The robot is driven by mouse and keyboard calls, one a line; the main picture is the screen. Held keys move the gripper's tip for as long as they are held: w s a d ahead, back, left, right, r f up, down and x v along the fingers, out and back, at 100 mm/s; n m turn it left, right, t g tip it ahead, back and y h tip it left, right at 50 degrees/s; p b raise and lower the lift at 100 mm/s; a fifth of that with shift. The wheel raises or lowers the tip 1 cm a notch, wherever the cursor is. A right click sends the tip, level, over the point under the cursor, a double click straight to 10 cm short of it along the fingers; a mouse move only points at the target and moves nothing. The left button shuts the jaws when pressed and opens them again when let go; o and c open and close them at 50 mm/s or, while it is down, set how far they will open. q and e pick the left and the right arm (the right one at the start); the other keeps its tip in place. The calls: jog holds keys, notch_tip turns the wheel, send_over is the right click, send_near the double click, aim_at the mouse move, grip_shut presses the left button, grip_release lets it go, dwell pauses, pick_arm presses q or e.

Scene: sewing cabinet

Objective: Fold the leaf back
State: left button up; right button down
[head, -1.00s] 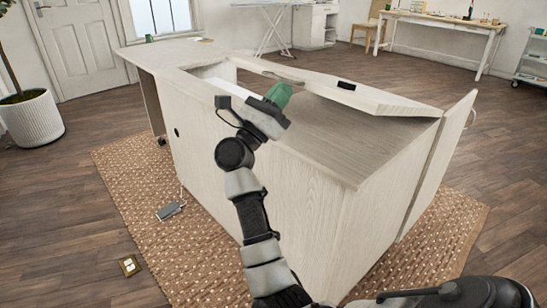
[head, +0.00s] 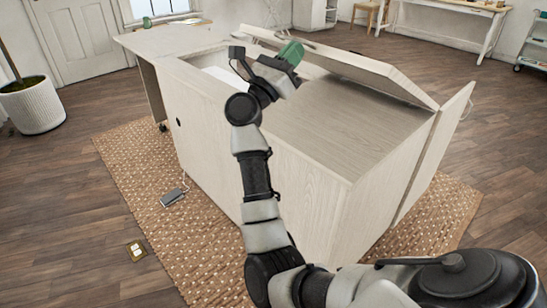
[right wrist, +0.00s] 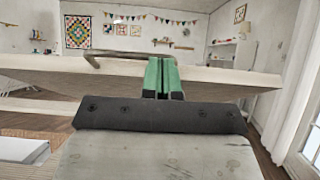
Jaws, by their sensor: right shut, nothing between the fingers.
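The leaf (head: 375,78) is a pale wood panel along the far side of the cabinet top (head: 345,118). It is tilted, with its near edge raised above the top. My right gripper (head: 291,52) has green fingertips, shut and empty, at the leaf's left part. In the right wrist view the shut green fingers (right wrist: 162,76) overlap the leaf's edge (right wrist: 225,78), and a thin metal bar handle (right wrist: 125,54) shows behind them. I cannot tell whether the fingers touch the leaf. My left gripper is not in view.
An open well (head: 222,74) lies left of the gripper. A side panel (head: 435,150) stands swung out at the cabinet's right end. A patterned rug (head: 135,165) lies under the cabinet, with a foot pedal (head: 173,197) on it. A potted plant (head: 33,105) stands left.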

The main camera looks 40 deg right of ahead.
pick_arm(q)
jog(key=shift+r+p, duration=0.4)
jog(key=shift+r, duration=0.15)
pick_arm(e)
jog(key=shift+d+r, duration=0.2)
jog(key=shift+r, duration=0.3)
jog(key=shift+d+r, duration=0.2)
jog(key=shift+r, duration=0.3)
